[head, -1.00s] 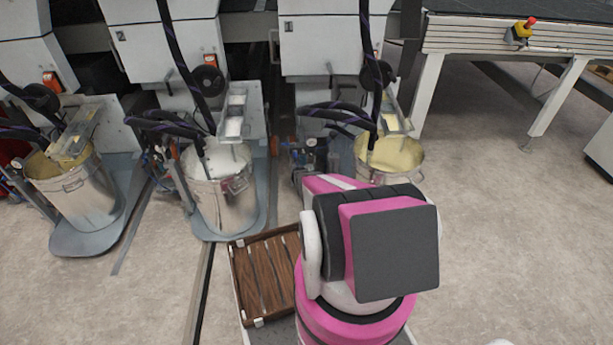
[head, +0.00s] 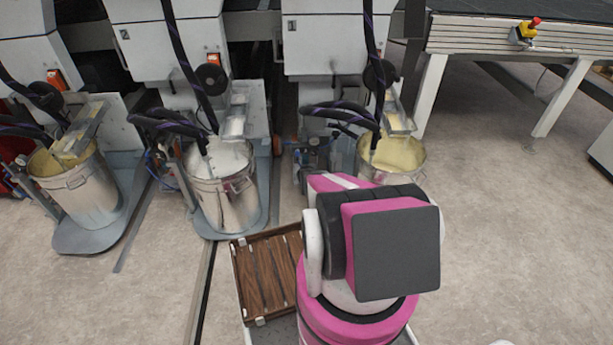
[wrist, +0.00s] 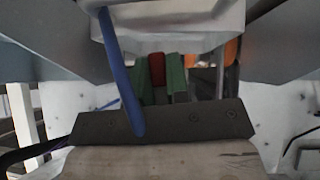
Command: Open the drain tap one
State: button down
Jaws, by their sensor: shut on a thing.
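In the wrist view, my gripper (wrist: 164,82) has two green finger pads close together in the middle, shut on a narrow red piece (wrist: 157,70). This piece looks like the handle of the drain tap. The rest of the tap is hidden behind a blue hose (wrist: 121,70) and a dark bolted bar. In the head view, my pink and grey arm reaches toward the rightmost coating unit (head: 340,45). The arm hides my gripper and the tap there.
A pail of yellowish liquid (head: 416,166) stands just beyond my arm. A pail of white liquid (head: 225,200) and another yellowish pail (head: 85,195) stand to the left. Black hoses (head: 345,112) hang into the pails. A table leg (head: 428,95) stands at right; floor right is clear.

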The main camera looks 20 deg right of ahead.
jog(key=c, duration=1.1)
grip_release()
jog(key=v, duration=1)
jog(key=shift+s+a+r, duration=0.15)
jog(key=shift+s+r, duration=0.1)
jog(key=shift+r, duration=0.05)
